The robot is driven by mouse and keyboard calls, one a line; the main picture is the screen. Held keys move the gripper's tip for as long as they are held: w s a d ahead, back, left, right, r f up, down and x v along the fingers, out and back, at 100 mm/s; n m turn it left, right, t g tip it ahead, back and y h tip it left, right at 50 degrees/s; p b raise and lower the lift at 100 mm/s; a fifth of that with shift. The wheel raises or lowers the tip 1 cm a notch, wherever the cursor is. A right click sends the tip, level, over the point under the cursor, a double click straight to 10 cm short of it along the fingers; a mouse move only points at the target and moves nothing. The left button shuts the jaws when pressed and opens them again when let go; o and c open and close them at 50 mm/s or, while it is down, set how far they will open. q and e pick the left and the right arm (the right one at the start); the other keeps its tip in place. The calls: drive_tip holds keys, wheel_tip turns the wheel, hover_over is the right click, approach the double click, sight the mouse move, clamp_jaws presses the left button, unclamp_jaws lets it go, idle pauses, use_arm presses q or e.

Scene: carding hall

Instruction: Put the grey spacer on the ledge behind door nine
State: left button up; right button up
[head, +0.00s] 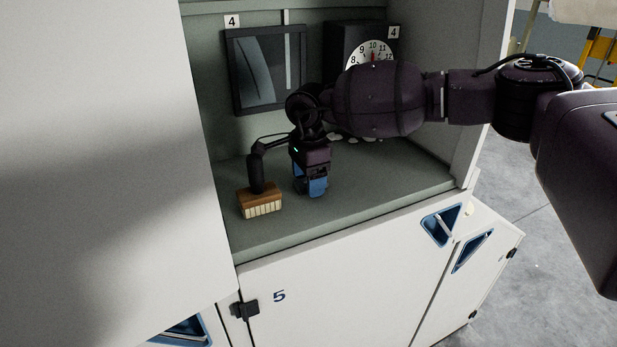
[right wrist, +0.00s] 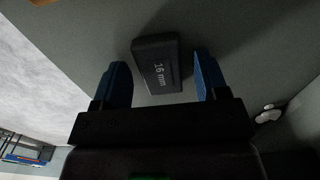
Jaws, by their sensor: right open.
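The dark grey spacer (right wrist: 160,68), a block marked "16 mm", lies on the grey-green shelf (head: 370,180) of an open cabinet bay. My right gripper (head: 313,190) points down at the shelf, and its blue fingers also show in the right wrist view (right wrist: 162,82). It is open, with one finger on each side of the spacer and a gap visible at both sides. In the head view I cannot make out the spacer; the gripper appears to hide it. No door marked nine and no ledge behind one can be made out. My left gripper is not in view.
A wooden-backed brush (head: 261,203) with a black handle stands close left of my right gripper. A dark panel (head: 265,70) and a dial (head: 372,55), both labelled 4, are at the back. A white door marked 5 (head: 330,280) is below. Small white lumps (right wrist: 268,114) lie nearby.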

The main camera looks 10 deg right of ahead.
drive_tip(key=shift+r, duration=0.6)
wheel_tip(320, 180, up, 11)
drive_tip(key=b, duration=0.1)
